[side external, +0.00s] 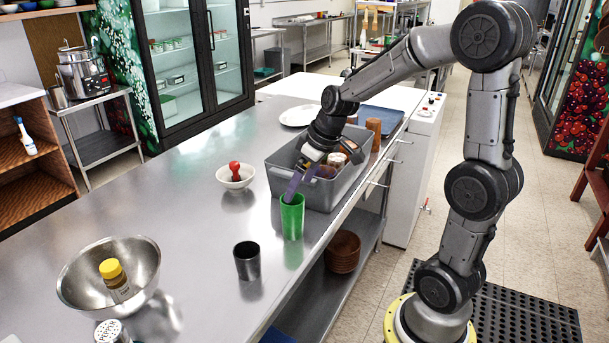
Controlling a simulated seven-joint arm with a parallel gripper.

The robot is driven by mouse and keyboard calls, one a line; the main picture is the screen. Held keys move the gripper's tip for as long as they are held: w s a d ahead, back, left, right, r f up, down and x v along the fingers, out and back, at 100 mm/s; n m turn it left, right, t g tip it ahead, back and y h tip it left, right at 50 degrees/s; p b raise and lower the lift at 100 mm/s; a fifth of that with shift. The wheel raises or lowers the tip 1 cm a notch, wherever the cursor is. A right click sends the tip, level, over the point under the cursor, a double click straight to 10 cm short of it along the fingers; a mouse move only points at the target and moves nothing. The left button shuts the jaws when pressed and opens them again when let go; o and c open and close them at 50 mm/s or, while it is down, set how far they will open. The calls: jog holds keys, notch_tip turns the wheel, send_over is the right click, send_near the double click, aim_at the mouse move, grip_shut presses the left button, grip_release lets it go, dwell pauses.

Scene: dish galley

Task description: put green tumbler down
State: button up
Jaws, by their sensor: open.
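The green tumbler (292,218) stands upright on the steel counter, in front of the near wall of the grey bin. My gripper (296,186) is at the tumbler's rim, pointing down and to the left, with its purple-tinted finger at or just inside the mouth. The jaws are open. Whether a finger still touches the tumbler wall cannot be told from this view. The far finger is partly hidden.
The grey bin (276,179) holds several cups and stands right behind the tumbler. A white bowl (235,184) with a red-topped item is at left, a dark cup (247,262) in front. A steel bowl (75,287) is farther left. The middle counter is clear.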

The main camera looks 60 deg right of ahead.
jog(key=s+a+r, duration=0.2)
jog(key=s+a, duration=0.4)
jog(key=s, duration=0.3)
jog(key=s+a+r+t, duration=0.1)
jog(key=s+a+r, duration=0.2)
jog(key=s+a, duration=0.3)
jog(key=s, duration=0.3)
jog(key=shift+r, duration=0.3)
